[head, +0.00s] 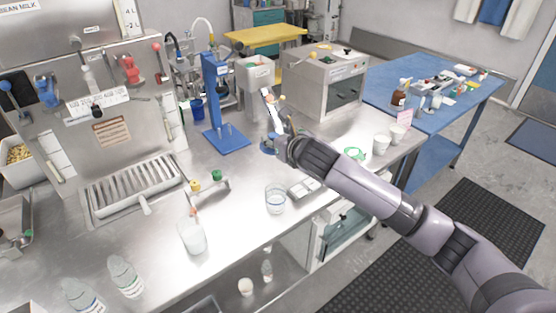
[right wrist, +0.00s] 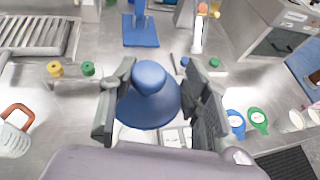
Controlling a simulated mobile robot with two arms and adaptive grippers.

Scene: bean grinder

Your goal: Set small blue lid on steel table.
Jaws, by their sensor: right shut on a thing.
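A blue lid (right wrist: 148,103), cone-shaped with a round knob on top, is between the fingers of my right gripper (right wrist: 157,100) in the right wrist view. In the head view only a bit of the blue lid (head: 267,149) shows beside my right gripper (head: 280,147), which is shut on it. The lid looks held above the steel table (head: 235,232); the exact gap to the surface cannot be told. The steel table also shows in the right wrist view (right wrist: 68,120). My left gripper is not in view.
A clear glass (head: 276,200) and a small rack with a yellow and a green knob (head: 207,186) stand nearby. A blue stand (head: 225,138) is behind. The front left holds a jug (head: 192,236) and bottles.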

